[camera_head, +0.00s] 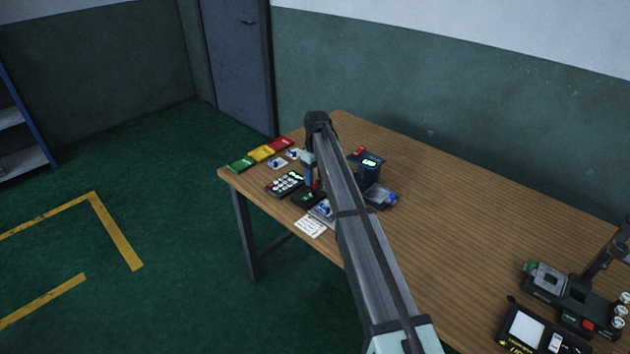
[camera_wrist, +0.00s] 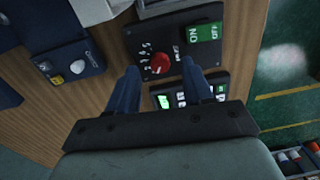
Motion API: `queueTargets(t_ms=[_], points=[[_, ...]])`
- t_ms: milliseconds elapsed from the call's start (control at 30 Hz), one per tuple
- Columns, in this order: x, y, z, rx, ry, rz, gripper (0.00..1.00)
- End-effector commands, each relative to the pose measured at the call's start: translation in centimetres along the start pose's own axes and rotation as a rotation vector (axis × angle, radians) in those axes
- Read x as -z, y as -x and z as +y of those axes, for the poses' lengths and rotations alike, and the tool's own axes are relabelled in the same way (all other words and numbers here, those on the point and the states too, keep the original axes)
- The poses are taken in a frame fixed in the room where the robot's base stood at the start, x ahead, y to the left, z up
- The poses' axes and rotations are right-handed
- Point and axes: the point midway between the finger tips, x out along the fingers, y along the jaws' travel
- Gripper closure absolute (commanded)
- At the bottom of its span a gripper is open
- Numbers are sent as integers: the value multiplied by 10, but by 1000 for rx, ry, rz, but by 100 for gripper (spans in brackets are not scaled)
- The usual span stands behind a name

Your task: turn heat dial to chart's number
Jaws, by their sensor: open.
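The red heat dial (camera_wrist: 160,62) sits on a dark panel (camera_wrist: 138,37) with small white numbers around its left side. My gripper (camera_wrist: 159,68) is open, with one blue finger on each side of the dial; whether either finger touches it I cannot tell. In the head view my gripper (camera_head: 308,176) points down over the dark panel (camera_head: 304,198), and my arm hides part of that area. A white printed sheet (camera_head: 310,226), possibly the chart, lies at the table's front edge. Its print is too small to read.
A green ON/OFF switch (camera_wrist: 203,32) is beside the dial. A keypad (camera_head: 285,184) stands close to the left. Green, yellow and red cards (camera_head: 261,153) lie at the far left. The table's middle right is clear.

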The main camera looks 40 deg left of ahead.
Motion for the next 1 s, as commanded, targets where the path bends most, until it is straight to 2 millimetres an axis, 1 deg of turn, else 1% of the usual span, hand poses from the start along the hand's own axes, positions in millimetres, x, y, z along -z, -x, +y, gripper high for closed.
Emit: queueTargets(t_ms=[33, 200, 567, 1000], points=[[0, -6, 0, 0, 0, 0, 49], [0, -17, 0, -1, 0, 1, 49], [0, -20, 0, -1, 0, 1, 49], [0, -20, 0, 0, 0, 1, 91]])
